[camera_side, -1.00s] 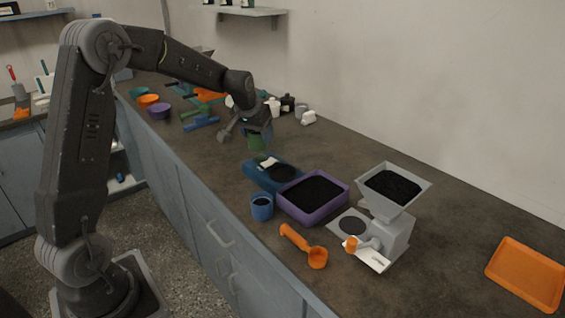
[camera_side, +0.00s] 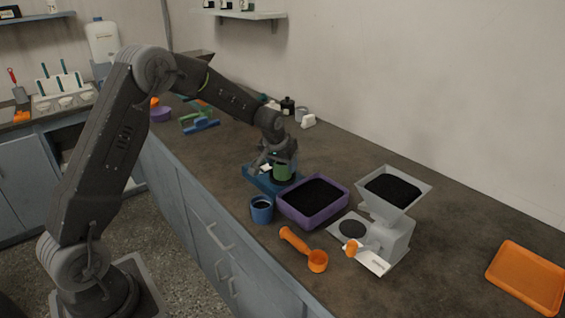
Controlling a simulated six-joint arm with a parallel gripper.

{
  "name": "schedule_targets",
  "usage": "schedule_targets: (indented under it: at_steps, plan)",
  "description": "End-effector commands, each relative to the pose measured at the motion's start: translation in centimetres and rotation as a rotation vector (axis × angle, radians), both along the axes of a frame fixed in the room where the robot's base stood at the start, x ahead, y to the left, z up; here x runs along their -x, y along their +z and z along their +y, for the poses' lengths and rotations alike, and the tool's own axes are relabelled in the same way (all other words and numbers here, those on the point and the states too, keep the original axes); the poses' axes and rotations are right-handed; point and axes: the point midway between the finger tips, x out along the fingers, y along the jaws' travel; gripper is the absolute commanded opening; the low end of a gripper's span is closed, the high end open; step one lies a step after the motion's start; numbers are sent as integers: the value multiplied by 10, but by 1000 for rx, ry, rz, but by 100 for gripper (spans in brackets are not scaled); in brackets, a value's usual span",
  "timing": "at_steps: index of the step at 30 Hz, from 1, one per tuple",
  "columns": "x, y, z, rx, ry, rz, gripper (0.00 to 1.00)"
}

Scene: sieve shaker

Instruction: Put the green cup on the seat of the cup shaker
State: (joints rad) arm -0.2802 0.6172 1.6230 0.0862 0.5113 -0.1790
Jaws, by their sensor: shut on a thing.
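The green cup (camera_side: 281,172) is held upright between the fingers of my gripper (camera_side: 277,164), which is shut on it. The cup is over the dark round seat of the blue cup shaker (camera_side: 259,185). The cup and gripper hide most of the seat, and I cannot tell whether the cup's base touches it. A small white part of the shaker shows just left of the cup.
A blue cup (camera_side: 262,210) stands in front of the shaker. A purple tray (camera_side: 341,212) of dark material is close on the right. An orange scoop (camera_side: 305,250), a grey hopper device (camera_side: 398,230) and an orange tray (camera_side: 527,276) lie further right. Bottles stand behind.

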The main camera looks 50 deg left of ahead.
Motion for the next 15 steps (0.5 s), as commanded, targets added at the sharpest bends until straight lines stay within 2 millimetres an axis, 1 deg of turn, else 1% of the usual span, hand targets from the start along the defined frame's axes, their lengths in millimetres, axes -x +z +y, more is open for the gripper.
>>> schedule_targets:
  at_steps: [5, 6, 13, 14, 15]
  plan:
    - [0, -3, 0, 0, 0, 0, 29]
    - [0, -3, 0, 0, 0, 0, 59]
    - [0, -3, 0, 0, 0, 0, 81]
    - [0, -3, 0, 0, 0, 0, 84]
    - [0, -3, 0, 0, 0, 0, 84]
